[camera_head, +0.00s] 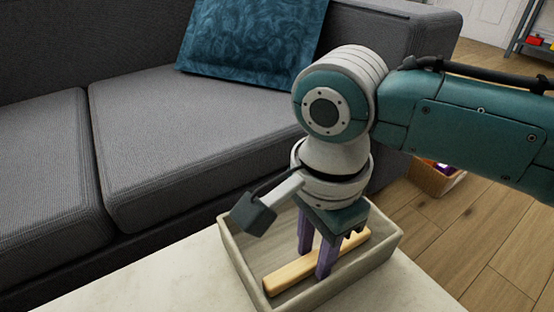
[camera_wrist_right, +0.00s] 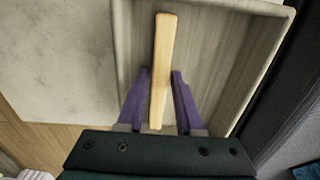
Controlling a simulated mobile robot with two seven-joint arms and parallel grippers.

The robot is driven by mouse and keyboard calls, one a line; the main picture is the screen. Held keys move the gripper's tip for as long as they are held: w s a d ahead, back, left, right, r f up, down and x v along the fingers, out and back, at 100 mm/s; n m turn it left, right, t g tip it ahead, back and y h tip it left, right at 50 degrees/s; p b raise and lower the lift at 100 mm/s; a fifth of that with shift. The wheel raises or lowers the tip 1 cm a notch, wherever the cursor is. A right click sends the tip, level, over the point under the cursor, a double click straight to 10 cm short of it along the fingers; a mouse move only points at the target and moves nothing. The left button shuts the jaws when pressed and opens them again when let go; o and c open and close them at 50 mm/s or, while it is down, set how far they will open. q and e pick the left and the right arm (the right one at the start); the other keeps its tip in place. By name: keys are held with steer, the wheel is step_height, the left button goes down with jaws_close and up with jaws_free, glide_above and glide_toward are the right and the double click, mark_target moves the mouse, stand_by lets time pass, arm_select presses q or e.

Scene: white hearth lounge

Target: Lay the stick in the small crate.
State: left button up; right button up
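The stick (camera_head: 288,274) is a pale wooden bar inside the small crate (camera_head: 241,259), a shallow grey-beige box. It lies lengthwise there, with its far end near the right wall. It also shows in the right wrist view (camera_wrist_right: 163,50). My right gripper (camera_head: 314,262) points down into the crate, with one purple finger on each side of the stick. In the right wrist view, my right gripper (camera_wrist_right: 161,75) has its fingertips very close to the stick's sides. Whether they touch it is unclear. My left gripper is not in view.
The crate stands on a pale stone-like tabletop (camera_head: 180,275) near its edge. A grey sofa (camera_head: 190,130) with a blue cushion (camera_head: 250,35) lies just behind. A wooden box (camera_head: 432,179) stands on the floor to the right. The tabletop left of the crate is clear.

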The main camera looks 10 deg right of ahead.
mark_target(314, 258)
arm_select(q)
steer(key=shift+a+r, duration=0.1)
arm_select(e)
steer(key=shift+r, duration=0.35)
step_height(314, 258, up, 12)
steer(key=p, duration=0.8)
steer(key=s+a+f+n+t+y, duration=0.1)
steer(key=s+a+f+n+y, duration=0.15)
steer(key=s+n, duration=0.5)
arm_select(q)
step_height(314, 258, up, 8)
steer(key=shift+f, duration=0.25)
arm_select(e)
steer(key=s+d+r+n+t+h, duration=0.2)
steer(key=s+d+n, duration=0.5)
steer(key=d+n, duration=0.2)
steer(key=shift+s+d+r+t, duration=0.25)
steer(key=shift+d+t, duration=0.05)
steer(key=shift+d, duration=0.35)
